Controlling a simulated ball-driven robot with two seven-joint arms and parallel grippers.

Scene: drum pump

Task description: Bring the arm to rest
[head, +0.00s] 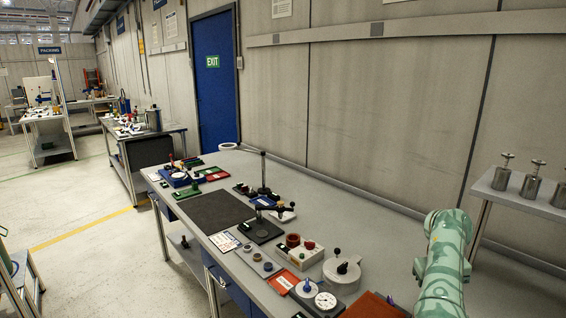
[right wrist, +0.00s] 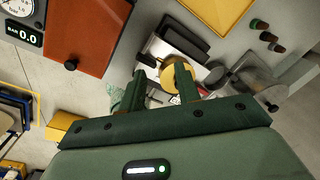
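My right arm (head: 445,265), in mottled green, reaches in at the lower right of the head view, beside the front part of the long workbench (head: 375,225). Its gripper is outside the head view. In the right wrist view my right gripper (right wrist: 160,86) has its two dark green fingers apart, with nothing clearly held between them. A round brass-coloured part (right wrist: 178,70) shows behind the fingers, partly covered by one of them. I cannot tell how far below the fingertips it lies. My left gripper is not in view.
The bench holds a lidded grey pot (head: 342,274), a dial gauge (head: 325,300), a red-brown panel (head: 375,306) and a black mat (head: 215,211). Steel weights (head: 531,184) stand on a raised shelf at the right. The bench's wall side is mostly clear.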

